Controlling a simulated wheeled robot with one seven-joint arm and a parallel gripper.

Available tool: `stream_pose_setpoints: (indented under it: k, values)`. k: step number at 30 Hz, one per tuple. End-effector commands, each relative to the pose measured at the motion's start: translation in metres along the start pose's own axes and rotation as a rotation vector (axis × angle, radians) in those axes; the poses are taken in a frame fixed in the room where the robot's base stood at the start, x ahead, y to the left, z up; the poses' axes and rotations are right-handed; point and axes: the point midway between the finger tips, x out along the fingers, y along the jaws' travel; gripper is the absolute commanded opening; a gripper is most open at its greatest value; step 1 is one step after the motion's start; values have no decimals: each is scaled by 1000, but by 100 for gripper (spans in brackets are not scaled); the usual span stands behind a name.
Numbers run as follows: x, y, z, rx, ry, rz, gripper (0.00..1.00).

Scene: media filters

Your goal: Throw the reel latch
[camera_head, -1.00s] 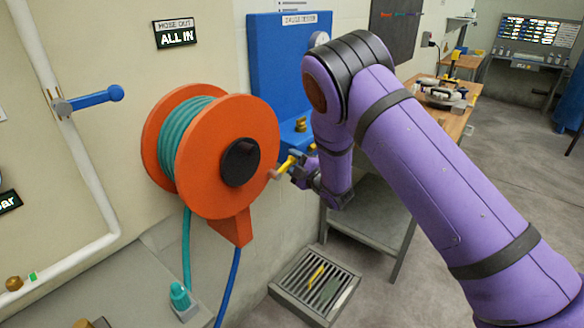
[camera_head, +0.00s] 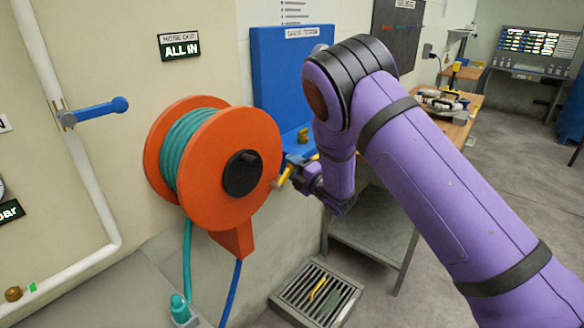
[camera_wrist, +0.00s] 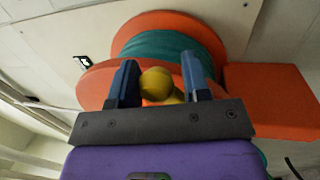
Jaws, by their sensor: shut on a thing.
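The orange hose reel (camera_head: 212,160), wound with teal hose, is mounted on the wall left of centre, with a black hub on its front. The reel latch is a yellow lever (camera_head: 285,176) at the reel's right edge. My gripper (camera_head: 300,170) is at this lever, its dark fingers partly hidden by my purple arm. In the wrist view, the yellow knob (camera_wrist: 157,84) sits between the two blue-grey fingers of my gripper (camera_wrist: 160,76), which is shut on it. The reel (camera_wrist: 105,82) lies just behind the knob. The latch's seat is hidden.
A sign above the reel (camera_head: 181,46) reads "HOSE OUT ALL IN". A white pipe (camera_head: 85,150) with a blue lever valve (camera_head: 98,111) is at left. A blue panel (camera_head: 290,75) stands behind my arm. A floor grate (camera_head: 318,295) lies below, and a workbench (camera_head: 462,117) is at right.

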Motion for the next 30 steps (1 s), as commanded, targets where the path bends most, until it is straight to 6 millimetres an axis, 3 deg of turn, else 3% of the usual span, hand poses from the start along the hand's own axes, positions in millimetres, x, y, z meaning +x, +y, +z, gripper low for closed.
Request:
stream_pose_setpoints:
  k: [6, 7, 9, 20, 30]
  values:
    - [1, 2, -1, 4, 3, 5, 1]
    - [1, 2, -1, 4, 3, 5, 50]
    - [1, 1, -1, 4, 2, 4, 60]
    - [-6, 0, 0, 3, 1, 1, 60]
    - [-63, 0, 0, 4, -1, -1, 60]
